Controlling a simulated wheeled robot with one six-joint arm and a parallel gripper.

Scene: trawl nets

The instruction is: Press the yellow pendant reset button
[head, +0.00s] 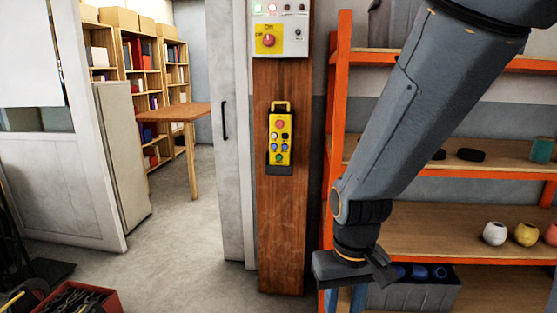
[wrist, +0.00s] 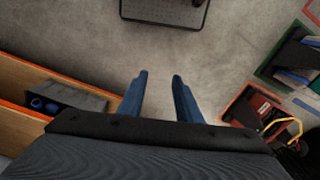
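The yellow pendant (head: 281,138) hangs upright in a dark holder on the wooden post, left of my arm in the head view. A red button sits at its top, with several small black, blue and other buttons below. The labels are too small to read, so I cannot tell which is the reset button. My gripper (head: 345,300) points down at the bottom of the head view, right of the post and well below the pendant. In the wrist view its two blue fingers (wrist: 160,77) are apart with nothing between them. The pendant does not show there.
A control box (head: 282,40) with a red knob is above the pendant. An orange-framed shelf (head: 336,130) with pots stands right, close behind my arm. A grey crate (head: 415,295) is low there. A red crate (head: 80,298) lies lower left. Open floor (head: 190,240) lies left of the post.

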